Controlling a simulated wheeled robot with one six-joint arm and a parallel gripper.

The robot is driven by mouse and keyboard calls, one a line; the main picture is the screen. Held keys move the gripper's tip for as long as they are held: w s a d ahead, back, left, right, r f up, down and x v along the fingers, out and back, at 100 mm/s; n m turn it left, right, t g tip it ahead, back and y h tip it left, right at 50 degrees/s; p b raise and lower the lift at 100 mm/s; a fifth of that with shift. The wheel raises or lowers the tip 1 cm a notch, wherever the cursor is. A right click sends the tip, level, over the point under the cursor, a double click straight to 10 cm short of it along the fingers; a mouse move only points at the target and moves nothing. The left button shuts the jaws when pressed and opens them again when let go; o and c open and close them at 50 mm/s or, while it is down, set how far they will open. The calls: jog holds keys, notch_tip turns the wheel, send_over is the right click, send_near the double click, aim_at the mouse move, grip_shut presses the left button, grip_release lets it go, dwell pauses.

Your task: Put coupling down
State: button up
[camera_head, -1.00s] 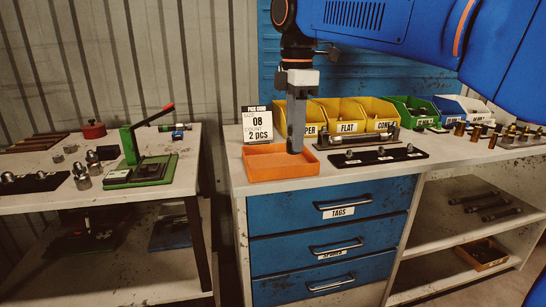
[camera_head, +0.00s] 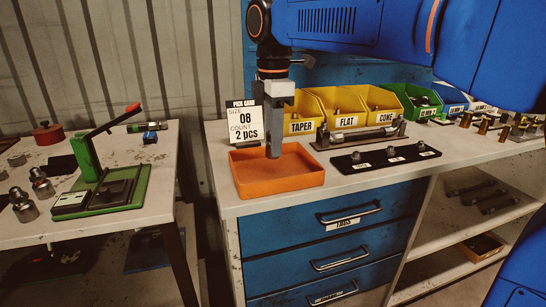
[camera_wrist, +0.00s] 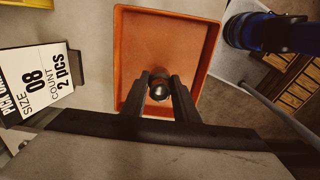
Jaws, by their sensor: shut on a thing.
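My gripper (camera_head: 272,148) points down over the orange tray (camera_head: 300,182) on the blue-drawer bench. In the wrist view my gripper (camera_wrist: 161,88) is shut on a small round metal coupling (camera_wrist: 159,91), seen end-on between the fingertips. The coupling is in front of the orange tray (camera_wrist: 130,60), near the tray's edge closest to the wrist. In the head view the fingers hide the coupling. I cannot tell whether it touches the tray floor.
A pick card (camera_head: 244,122) reading size 08, 2 pcs stands behind the tray. Yellow bins (camera_head: 345,108), a metal bar fixture (camera_head: 358,136) and a black strip with small parts (camera_head: 387,158) lie to the right. A green hand press (camera_head: 105,185) stands on the left table.

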jog(key=shift+f, duration=2.15)
jog(key=shift+f, duration=0.1)
jog(key=o, duration=1.2)
jog(key=shift+c, duration=0.2)
notch_tip(320, 180, up, 12)
jog(key=shift+r, duration=0.1)
jog(key=shift+d, duration=0.1)
